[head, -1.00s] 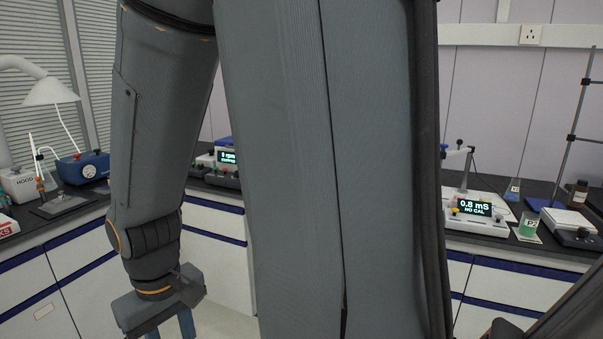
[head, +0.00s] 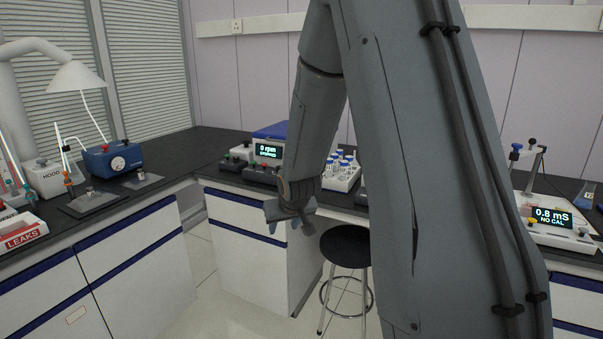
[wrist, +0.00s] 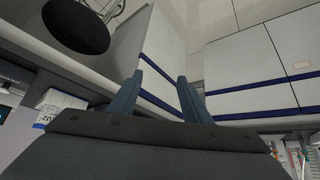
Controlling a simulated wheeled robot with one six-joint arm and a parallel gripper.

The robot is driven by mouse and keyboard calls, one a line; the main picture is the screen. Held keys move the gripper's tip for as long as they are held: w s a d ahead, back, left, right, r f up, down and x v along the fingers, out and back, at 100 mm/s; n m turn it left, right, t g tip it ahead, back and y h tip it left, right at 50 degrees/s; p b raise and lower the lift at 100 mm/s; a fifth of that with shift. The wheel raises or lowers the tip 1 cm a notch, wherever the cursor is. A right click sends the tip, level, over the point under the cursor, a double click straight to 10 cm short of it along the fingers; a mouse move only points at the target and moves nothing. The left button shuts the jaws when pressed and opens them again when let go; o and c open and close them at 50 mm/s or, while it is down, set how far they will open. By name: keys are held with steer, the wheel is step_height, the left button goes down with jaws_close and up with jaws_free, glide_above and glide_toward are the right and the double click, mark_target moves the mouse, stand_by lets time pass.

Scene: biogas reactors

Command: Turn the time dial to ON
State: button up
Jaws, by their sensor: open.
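A device with a lit "0 rpm" display (head: 268,151) stands on the back bench in the head view, with several small knobs along its front. No time dial or ON mark can be read on it at this size. My gripper (head: 291,222) hangs in front of the bench cabinets, below and slightly right of that device, apart from it. In the wrist view my gripper (wrist: 161,77) shows two blue-grey fingers spread apart with nothing between them. My arm hides part of the bench right of the device.
A black stool (head: 346,246) stands below the bench. A white rack (head: 343,172) of blue-capped vials is partly behind my arm. A HOOD box (head: 45,177) and blue gauge box (head: 113,159) are at left, a "0.8 mS" meter (head: 551,218) at right. Floor shows at front.

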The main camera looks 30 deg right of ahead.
steer(key=w+d+t, duration=0.3)
steer(key=w+d, duration=0.2)
steer(key=w, duration=0.1)
steer(key=w+d+r+t+h+p, duration=0.1)
steer(key=w+d+t, duration=0.2)
steer(key=w+d, duration=0.3)
steer(key=w+d+t, duration=0.3)
steer(key=w+d, duration=0.2)
steer(key=w, duration=0.3)
steer(key=shift+w+d+r+p, duration=0.15)
steer(key=shift+d+r+p, duration=0.15)
steer(key=shift+d, duration=0.1)
steer(key=shift+w+d+r+t, duration=0.1)
steer(key=shift+w+d+t, duration=0.15)
steer(key=shift+d+t, duration=0.35)
steer(key=shift+w+d+r, duration=0.1)
steer(key=shift+w, duration=0.45)
steer(key=shift+w+d+p, duration=0.2)
steer(key=shift+w+p, duration=0.15)
steer(key=shift+w, duration=1.3)
steer(key=shift+w+d+p, duration=0.2)
steer(key=shift+w+p, duration=0.1)
steer(key=shift+w, duration=1.35)
steer(key=shift+c, duration=0.4)
steer(key=c, duration=1)
steer(key=shift+o, duration=0.2)
steer(key=shift+h, duration=0.3)
